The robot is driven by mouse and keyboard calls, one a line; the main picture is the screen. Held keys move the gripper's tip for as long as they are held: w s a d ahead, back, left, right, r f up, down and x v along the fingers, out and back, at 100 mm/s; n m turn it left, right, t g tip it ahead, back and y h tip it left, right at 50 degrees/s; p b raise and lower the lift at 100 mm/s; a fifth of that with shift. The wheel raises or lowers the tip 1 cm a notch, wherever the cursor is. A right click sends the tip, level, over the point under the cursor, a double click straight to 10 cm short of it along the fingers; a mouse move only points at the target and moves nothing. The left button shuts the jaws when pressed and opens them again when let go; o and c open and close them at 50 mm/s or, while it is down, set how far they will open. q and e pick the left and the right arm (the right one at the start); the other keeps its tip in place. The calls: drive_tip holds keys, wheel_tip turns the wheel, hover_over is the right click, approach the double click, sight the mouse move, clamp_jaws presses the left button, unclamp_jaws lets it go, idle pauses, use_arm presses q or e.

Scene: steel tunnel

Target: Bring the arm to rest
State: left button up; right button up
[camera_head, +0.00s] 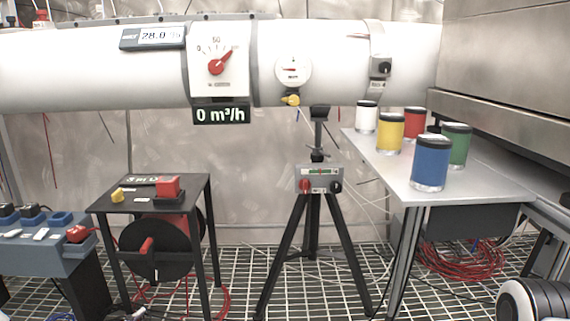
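Neither of my grippers shows in the head view. A rounded white and black part, possibly a link of my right arm, shows at the bottom right corner. No part of my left arm can be made out. What either gripper holds cannot be seen.
A grey table (471,183) at right bears white, yellow, red, green and blue jars. A black tripod (313,235) with a small control box (319,179) stands mid-floor. A black stand (135,200) with a cable reel and a blue-grey console (45,250) are at left. A white pipe (100,80) crosses behind.

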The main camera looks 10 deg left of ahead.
use_arm(q)
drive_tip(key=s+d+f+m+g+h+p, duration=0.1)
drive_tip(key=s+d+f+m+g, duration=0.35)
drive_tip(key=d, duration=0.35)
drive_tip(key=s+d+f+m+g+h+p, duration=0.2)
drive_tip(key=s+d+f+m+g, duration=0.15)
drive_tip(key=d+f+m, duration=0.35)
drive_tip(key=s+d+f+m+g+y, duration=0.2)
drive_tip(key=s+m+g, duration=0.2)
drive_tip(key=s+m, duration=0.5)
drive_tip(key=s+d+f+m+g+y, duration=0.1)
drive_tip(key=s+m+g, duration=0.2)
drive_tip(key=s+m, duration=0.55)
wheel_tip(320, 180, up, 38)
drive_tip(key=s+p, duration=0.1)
drive_tip(key=p, duration=3.7)
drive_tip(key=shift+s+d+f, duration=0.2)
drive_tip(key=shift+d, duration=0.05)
